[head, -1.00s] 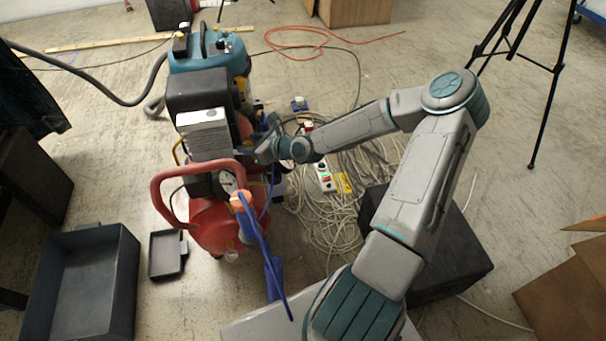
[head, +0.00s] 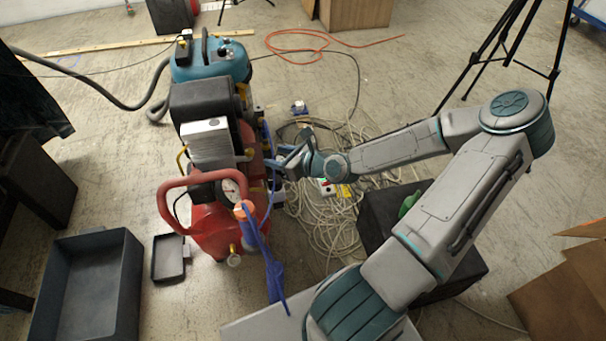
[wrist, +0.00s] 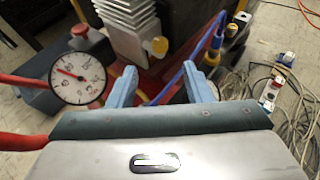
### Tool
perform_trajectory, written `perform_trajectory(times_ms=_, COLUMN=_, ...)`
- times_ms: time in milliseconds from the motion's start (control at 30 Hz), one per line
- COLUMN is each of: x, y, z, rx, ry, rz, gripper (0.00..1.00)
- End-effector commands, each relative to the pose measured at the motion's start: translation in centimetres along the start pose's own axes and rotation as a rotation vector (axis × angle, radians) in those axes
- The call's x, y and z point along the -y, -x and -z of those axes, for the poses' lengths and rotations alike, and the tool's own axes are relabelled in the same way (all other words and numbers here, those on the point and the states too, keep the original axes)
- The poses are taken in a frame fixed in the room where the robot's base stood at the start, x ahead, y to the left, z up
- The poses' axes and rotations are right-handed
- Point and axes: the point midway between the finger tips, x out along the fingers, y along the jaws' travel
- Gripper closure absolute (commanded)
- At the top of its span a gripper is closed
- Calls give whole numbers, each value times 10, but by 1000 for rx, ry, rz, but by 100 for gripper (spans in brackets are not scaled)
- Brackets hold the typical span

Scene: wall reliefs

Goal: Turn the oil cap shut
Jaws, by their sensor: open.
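The red air compressor (head: 215,225) stands left of centre, with a finned metal block (head: 206,142) and a black housing on top. In the wrist view, a yellow cap (wrist: 158,46) shows beside the fins (wrist: 125,15); it may be the oil cap, but I cannot be sure. My gripper (head: 280,162) is at the compressor's right side. In the wrist view my gripper (wrist: 162,87) is open, its two blue fingers apart, with the yellow cap beyond the gap. No cap is held between the fingers. A blue hose passes close to the right finger.
A round gauge (wrist: 78,77) and red handle are at the left. Pale cables (head: 325,220) and a power strip (wrist: 270,90) lie on the right. A black box (head: 385,225) stands under my arm. A teal vacuum (head: 210,62) stands behind the compressor.

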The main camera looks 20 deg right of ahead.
Motion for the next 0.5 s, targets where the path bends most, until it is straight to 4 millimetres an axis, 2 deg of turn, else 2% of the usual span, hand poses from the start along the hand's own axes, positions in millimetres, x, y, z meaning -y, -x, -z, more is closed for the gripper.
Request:
perform_trajectory(times_ms=200, x=0, y=27, z=-2, rx=2, ry=-1, rz=2, gripper=54)
perform_trajectory(times_ms=500, x=-28, y=19, z=33, rx=-200, ry=247, rz=-115, gripper=54)
